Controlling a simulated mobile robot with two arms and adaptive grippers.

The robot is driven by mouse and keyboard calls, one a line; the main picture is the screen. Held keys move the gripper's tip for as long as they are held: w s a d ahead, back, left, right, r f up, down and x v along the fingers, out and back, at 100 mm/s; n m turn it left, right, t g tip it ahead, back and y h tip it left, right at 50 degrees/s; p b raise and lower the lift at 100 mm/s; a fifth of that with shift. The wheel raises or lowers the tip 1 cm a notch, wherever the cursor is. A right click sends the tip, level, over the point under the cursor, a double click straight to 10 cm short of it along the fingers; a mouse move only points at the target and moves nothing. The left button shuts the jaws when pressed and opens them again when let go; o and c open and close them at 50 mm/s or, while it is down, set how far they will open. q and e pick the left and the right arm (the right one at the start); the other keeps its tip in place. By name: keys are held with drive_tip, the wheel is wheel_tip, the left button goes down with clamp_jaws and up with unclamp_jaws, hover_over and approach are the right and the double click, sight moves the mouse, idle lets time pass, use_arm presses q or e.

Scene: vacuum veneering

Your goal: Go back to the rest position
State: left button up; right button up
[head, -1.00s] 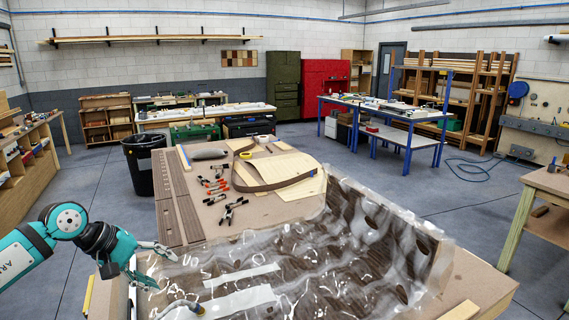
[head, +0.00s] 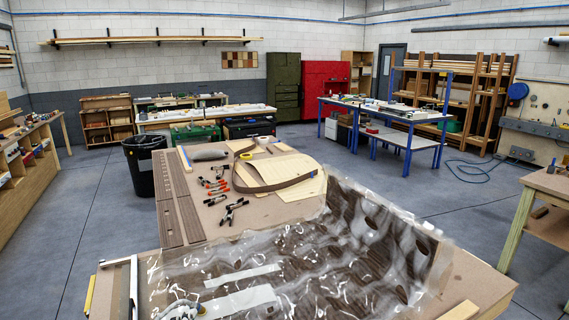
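No gripper of mine shows in the head view. A clear, wrinkled vacuum bag (head: 290,262) lies over the near part of the workbench (head: 480,285). Dark wooden panels with holes (head: 385,240) show through its right side. White strips (head: 242,275) lie at its left middle, and a pale fitting (head: 185,308) sits at its near left corner. A light metal-coloured bar frame (head: 132,285) stands at the bag's left edge.
The floor at left (head: 85,215) is clear.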

use_arm(q)
drive_tip(key=s+a+f+n+g, duration=0.1)
drive_tip(key=s+f+n+g, duration=0.5)
drive_tip(key=s+f, duration=0.45)
drive_tip(key=s+a+f+n+g, duration=0.1)
drive_tip(key=s+f+n+g, duration=0.55)
drive_tip(key=s, duration=0.75)
wheel_tip(320, 180, down, 37)
drive_tip(key=s+b, duration=0.2)
drive_tip(key=b, duration=1)
drive_tip(key=s+a+f+b, duration=0.1)
drive_tip(key=s+f+b, duration=0.2)
drive_tip(key=s+f, duration=0.2)
drive_tip(key=s+f+g+b, duration=0.1)
drive_tip(key=s+f+b, duration=0.2)
drive_tip(key=f, duration=0.9)
drive_tip(key=s+a+f+g+b, duration=0.1)
drive_tip(key=s+f+b, duration=0.3)
drive_tip(key=s+f, duration=0.4)
drive_tip(key=shift+s+a+f+m, duration=0.25)
drive_tip(key=shift+a+f+m, duration=0.1)
drive_tip(key=shift+f, duration=0.1)
